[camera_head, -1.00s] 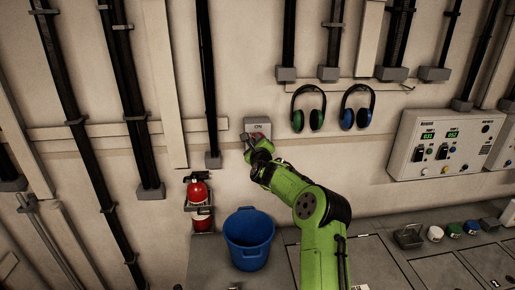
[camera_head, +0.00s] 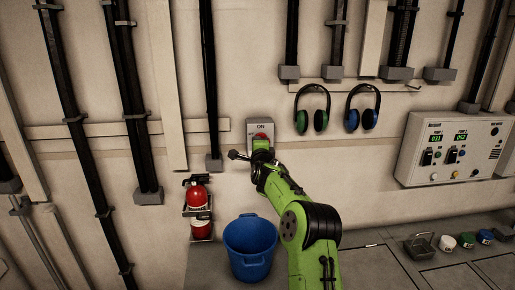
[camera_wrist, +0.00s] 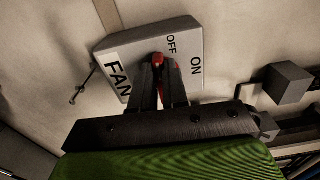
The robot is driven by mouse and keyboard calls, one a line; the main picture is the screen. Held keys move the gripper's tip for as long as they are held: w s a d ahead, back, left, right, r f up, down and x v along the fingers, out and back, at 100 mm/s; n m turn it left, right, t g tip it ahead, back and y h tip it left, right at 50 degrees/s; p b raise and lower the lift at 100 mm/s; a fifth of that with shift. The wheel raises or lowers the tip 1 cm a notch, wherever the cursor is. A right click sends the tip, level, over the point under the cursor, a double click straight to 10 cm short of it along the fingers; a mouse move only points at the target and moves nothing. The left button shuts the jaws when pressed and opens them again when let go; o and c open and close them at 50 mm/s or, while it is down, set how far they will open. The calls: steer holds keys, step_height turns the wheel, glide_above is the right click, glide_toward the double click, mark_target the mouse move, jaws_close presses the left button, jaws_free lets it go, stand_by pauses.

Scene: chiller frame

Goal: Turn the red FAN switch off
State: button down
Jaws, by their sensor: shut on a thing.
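The FAN switch is a grey box (camera_head: 253,127) on the wall in the head view, with ON visible at its top. In the wrist view the box (camera_wrist: 190,38) shows tilted, with the words FAN, OFF and ON. Its red knob (camera_wrist: 158,58) shows between and just beyond my black fingertips; a bit of red knob (camera_head: 261,136) also shows in the head view. My gripper (camera_wrist: 160,70) is shut on the red knob, close against the box face. The fingers hide most of the knob, so I cannot tell which label it points to.
Green earmuffs (camera_head: 320,121) and blue earmuffs (camera_head: 352,119) hang to the right. A control panel (camera_head: 415,160) is farther right. The wall around the switch is mostly clear.

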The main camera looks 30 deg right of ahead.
steer(key=shift+f+n, duration=0.1)
steer(key=shift+n, duration=0.2)
steer(key=c, duration=1.1)
jaws_free()
steer(key=shift+a, duration=0.1)
steer(key=shift+c, duration=0.2)
steer(key=b+v, duration=0.4)
steer(key=v, duration=1.1)
steer(key=shift+s, duration=0.35)
steer(key=shift+a, duration=0.15)
